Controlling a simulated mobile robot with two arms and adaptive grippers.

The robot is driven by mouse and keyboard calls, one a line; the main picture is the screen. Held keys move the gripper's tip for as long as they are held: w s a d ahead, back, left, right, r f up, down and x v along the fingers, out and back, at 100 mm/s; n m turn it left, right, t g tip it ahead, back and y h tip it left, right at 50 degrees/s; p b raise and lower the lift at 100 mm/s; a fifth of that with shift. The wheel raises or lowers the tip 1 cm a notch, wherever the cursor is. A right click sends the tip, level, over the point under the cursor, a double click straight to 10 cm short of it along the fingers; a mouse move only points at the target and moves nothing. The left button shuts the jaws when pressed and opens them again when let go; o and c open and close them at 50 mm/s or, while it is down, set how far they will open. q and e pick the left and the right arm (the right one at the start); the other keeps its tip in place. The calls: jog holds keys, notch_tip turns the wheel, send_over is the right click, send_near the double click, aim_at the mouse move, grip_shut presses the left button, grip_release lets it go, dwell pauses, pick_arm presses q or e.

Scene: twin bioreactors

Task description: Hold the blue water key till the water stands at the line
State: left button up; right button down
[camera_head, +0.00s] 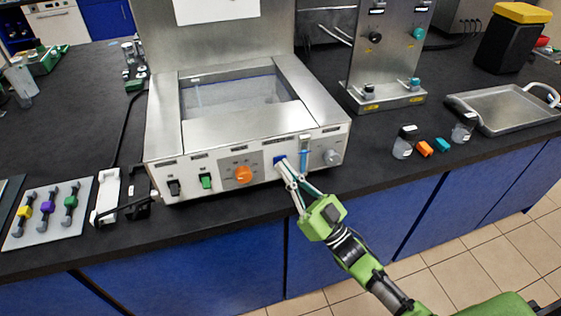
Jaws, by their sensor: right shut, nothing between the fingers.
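The blue water key (280,160) is on the front panel of the steel water bath (160,135), right of an orange dial. My right gripper (285,168) is shut and empty, with its fingertips at the blue key. They seem to touch it and partly cover it; I cannot tell whether it is pressed in. A narrow upright sight tube (304,158) with blue in it is just right of the key. The line is too small to make out. Water (235,95) seems to stand in the open basin. My left gripper is not in view.
The panel also has a black switch (174,187), a green switch (207,181), the orange dial (243,174) and a grey knob (331,157). A steel stand (385,60), bottles and a metal tray (515,108) are right. A plate with coloured keys (50,228) is left.

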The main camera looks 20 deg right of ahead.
jog(key=shift+s+p, duration=0.35)
jog(key=shift+s, duration=0.5)
jog(key=s+p, duration=0.2)
jog(key=s, duration=0.3)
jog(key=shift+d, duration=0.1)
dwell(0.8)
